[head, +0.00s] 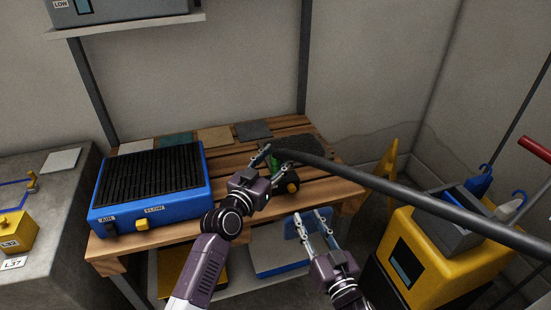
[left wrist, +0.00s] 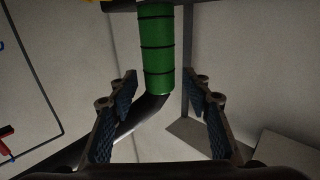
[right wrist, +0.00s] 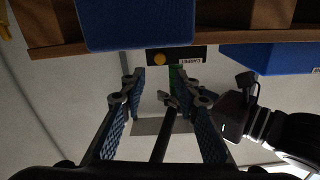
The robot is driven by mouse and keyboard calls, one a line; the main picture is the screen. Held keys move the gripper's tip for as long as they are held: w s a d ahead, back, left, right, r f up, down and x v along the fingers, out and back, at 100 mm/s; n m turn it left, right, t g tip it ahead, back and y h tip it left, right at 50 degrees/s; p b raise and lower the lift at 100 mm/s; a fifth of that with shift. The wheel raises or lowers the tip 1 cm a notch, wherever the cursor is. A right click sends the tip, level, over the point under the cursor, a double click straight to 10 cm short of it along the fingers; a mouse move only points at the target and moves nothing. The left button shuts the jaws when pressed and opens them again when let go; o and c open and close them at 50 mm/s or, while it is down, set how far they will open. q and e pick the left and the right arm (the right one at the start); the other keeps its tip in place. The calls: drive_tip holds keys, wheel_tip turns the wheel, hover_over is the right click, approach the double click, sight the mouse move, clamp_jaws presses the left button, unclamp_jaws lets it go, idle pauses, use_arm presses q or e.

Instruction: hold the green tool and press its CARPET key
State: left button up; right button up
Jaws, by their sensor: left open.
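The green tool (head: 266,147) is mostly hidden behind my left gripper (head: 273,160) in the head view. In the left wrist view it shows as a green banded cylinder (left wrist: 158,45) with a dark hose at its lower end. The open left fingers stand on either side of its line, and I cannot tell if they touch it. In the right wrist view, a black panel bears a yellow key (right wrist: 159,59) and the CARPET label (right wrist: 191,58), upside down. The key shows in the head view (head: 292,187). My right gripper (head: 311,222) is open and empty, below and apart from the panel.
The dark hose (head: 390,185) runs right across the view. A blue dryer box (head: 152,183) stands on the wooden table (head: 240,242), left of my left gripper. A yellow machine (head: 445,262) stands at right.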

use_arm(q)
clamp_jaws()
use_arm(e)
clamp_jaws()
idle(1.3)
